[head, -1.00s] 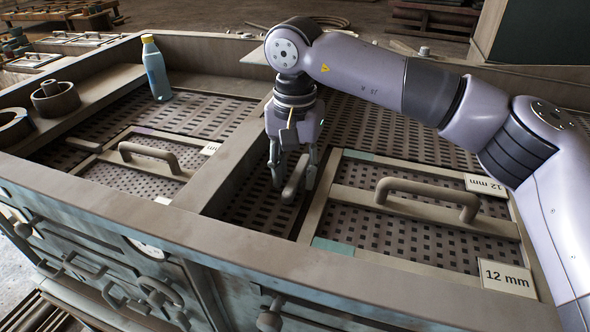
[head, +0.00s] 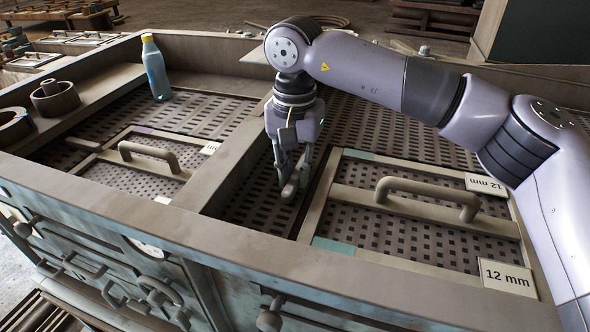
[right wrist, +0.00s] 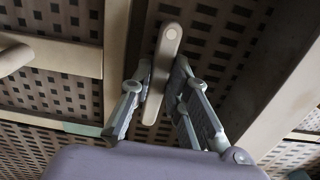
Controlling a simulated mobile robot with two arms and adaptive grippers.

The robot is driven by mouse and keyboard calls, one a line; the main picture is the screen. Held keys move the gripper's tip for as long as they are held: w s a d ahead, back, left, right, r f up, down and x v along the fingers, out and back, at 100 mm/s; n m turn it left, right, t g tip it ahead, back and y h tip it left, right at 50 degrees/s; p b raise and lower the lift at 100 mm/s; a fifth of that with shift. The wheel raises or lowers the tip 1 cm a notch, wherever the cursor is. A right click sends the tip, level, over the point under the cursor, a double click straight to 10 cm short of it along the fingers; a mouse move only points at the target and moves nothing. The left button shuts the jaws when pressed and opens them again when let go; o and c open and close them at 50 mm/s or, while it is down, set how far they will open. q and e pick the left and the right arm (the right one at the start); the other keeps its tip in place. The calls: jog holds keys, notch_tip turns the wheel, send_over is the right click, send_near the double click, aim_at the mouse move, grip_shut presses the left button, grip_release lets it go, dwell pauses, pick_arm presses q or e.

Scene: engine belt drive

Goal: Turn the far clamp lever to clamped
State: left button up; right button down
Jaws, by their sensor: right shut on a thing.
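A grey clamp lever (head: 289,189) with a rounded end sits in the middle channel between the two framed perforated panels. My right gripper (head: 292,178) reaches down over it with its fingers closed in on the lever's sides. In the right wrist view the lever (right wrist: 163,60) runs lengthwise between the two fingers of the gripper (right wrist: 160,84). The fingers hide part of the lever in the head view. Another grey lever-like bar (head: 84,145) lies beside the left panel. My left gripper is not in view.
The right panel (head: 345,196) has a raised handle (head: 428,192) and 12 mm labels (head: 507,278). The left panel has a handle (head: 149,155) too. A blue bottle with a yellow cap (head: 156,70) stands behind it. A raised front rim (head: 200,236) borders the bench.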

jog(key=m, duration=0.2)
jog(key=m+b, duration=0.1)
jog(key=shift+w+a+m, duration=0.1)
jog(key=shift+a+m, duration=0.1)
jog(key=shift+m, duration=0.2)
jog(key=m, duration=0.4)
jog(key=shift+w+a+m+b, duration=0.2)
jog(key=shift+m+b, duration=0.1)
jog(key=shift+b, duration=0.1)
jog(key=m, duration=0.4)
jog(key=shift+w+b, duration=0.2)
jog(key=shift+b, duration=0.1)
jog(key=shift+w+m, duration=0.15)
jog(key=shift+m, duration=1.1)
jog(key=shift+w+m, duration=0.1)
jog(key=shift+m, duration=1.15)
jog(key=c, duration=1.5)
grip_release()
